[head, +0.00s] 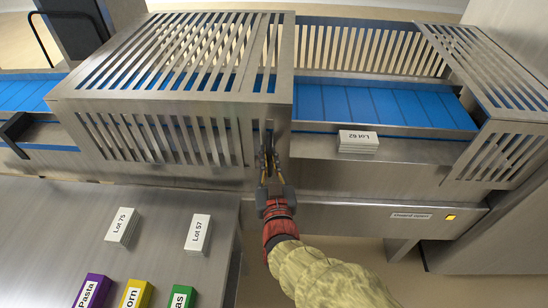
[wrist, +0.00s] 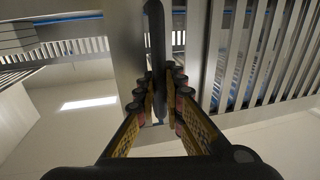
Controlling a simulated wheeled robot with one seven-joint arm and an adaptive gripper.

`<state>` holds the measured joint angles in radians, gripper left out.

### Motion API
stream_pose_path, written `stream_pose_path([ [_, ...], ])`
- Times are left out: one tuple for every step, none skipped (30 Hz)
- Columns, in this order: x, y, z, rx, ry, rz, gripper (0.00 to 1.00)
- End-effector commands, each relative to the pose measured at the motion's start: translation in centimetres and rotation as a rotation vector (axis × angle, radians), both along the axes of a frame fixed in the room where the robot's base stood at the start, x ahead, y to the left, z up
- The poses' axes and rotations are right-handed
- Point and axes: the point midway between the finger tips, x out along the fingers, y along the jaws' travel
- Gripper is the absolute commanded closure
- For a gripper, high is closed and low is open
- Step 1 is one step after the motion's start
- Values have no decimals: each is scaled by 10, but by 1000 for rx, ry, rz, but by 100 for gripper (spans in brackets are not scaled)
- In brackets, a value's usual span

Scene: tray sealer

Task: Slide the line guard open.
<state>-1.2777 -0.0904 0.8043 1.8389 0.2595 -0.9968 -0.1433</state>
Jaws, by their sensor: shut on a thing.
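The line guard (head: 165,97) is a slatted metal cover over the blue conveyor, left of centre in the head view. Its slats also show at the right of the wrist view (wrist: 262,60). A dark upright handle (head: 269,136) stands at the guard's right front edge, and it shows in the wrist view (wrist: 158,45) too. My gripper (head: 268,160) is shut on this handle, with one finger on each side of it. The handle's lower end is partly hidden between the fingers.
Right of the guard is an open stretch of blue conveyor (head: 375,103), with a Lot 62 stack (head: 358,141) on the ledge. A second slatted cover (head: 497,90) stands at far right. The front-left table (head: 160,265) holds Lot 75 (head: 121,226), Lot 57 (head: 199,233) and coloured boxes.

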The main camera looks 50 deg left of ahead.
Motion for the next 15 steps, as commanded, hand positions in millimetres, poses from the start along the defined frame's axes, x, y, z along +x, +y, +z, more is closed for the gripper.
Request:
stream_pose_path([
  [-1,0,0,-1,0,1,100],
  [-1,0,0,-1,0,2,100],
  [0,0,0,-1,0,2,100],
  [0,0,0,-1,0,1,100],
  [0,0,0,-1,0,2,100],
  [0,0,0,0,0,2,89],
  [0,0,0,0,0,1,87],
  [0,0,0,0,0,1,85],
  [0,0,0,0,0,1,83],
  [0,0,0,0,0,1,81],
  [0,0,0,0,0,1,80],
  [0,0,0,0,0,1,77],
  [0,0,0,0,0,1,76],
  [0,0,0,0,0,1,74],
  [0,0,0,0,0,1,72],
])
